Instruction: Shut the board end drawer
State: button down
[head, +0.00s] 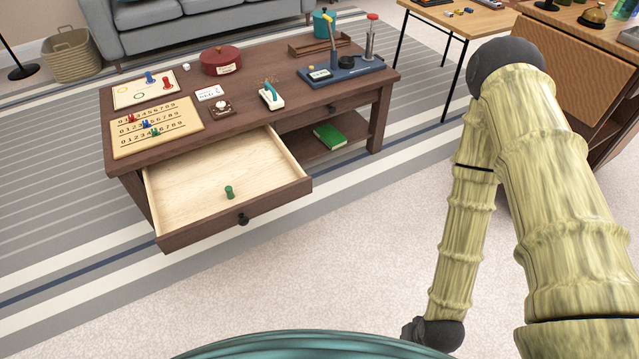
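The drawer (290,185) at the board end of the dark wooden coffee table (255,105) is pulled far out toward me. Its pale inside is exposed, and a small green peg (229,192) stands in it near the front. A dark round knob (243,219) sits on the middle of the drawer front. The number board (157,127) lies on the tabletop above the drawer. My arm comes down the right side of the head view, well to the right of the drawer. Its lower end stops at a dark joint near the bottom edge, and my gripper is not seen.
On the tabletop are a red pot (221,60), a blue stand (342,72) and a second board (145,90). A green book (330,136) lies on the lower shelf. Pale carpet (330,260) in front of the drawer is clear. A wooden cabinet (575,60) stands at right.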

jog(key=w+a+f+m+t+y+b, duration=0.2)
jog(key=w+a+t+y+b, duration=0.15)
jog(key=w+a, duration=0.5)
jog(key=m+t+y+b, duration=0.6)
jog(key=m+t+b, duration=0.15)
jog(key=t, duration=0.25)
send_near(310, 179)
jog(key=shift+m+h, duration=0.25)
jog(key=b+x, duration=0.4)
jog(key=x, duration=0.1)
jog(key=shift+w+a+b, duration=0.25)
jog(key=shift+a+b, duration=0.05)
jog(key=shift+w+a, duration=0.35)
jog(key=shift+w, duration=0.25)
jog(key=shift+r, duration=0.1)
